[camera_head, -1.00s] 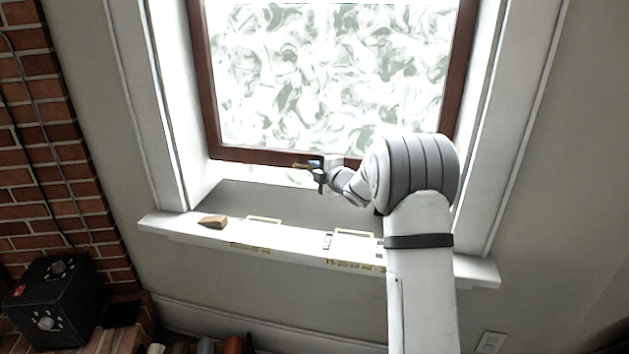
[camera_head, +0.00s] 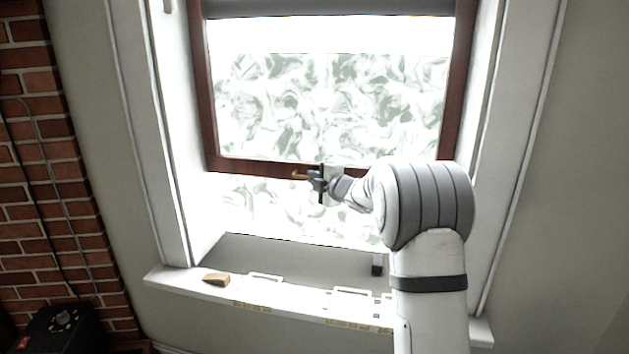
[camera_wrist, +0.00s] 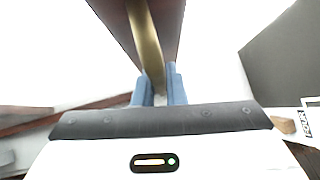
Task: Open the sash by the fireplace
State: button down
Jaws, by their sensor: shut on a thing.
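The sash (camera_head: 255,166) is a reddish-brown frame around bright patterned glass. Its bottom rail stands well above the sill, with a bright open gap below it. A brass handle (camera_head: 300,175) sticks out from the bottom rail. My gripper (camera_head: 318,183) is at the rail near its middle, reached from the right by my arm. In the wrist view, the blue fingers of my gripper (camera_wrist: 158,90) are shut around the end of the curved brass handle (camera_wrist: 145,40), with the dark brown rail behind it. The arm hides the rail's right part.
The white sill (camera_head: 185,283) carries a brown wedge (camera_head: 216,279) and two pale handle-like pieces. A small dark block (camera_head: 377,264) is at the right of the opening. A brick wall (camera_head: 45,180) and black box (camera_head: 62,328) stand at left.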

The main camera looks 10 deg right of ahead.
jog(key=shift+r, duration=0.2)
jog(key=c, duration=1.5)
grip_release()
jog(key=shift+f, duration=0.2)
jog(key=v, duration=0.7)
jog(key=shift+s+d+r, duration=0.1)
jog(key=shift+s+d, duration=0.05)
jog(key=shift+s, duration=0.25)
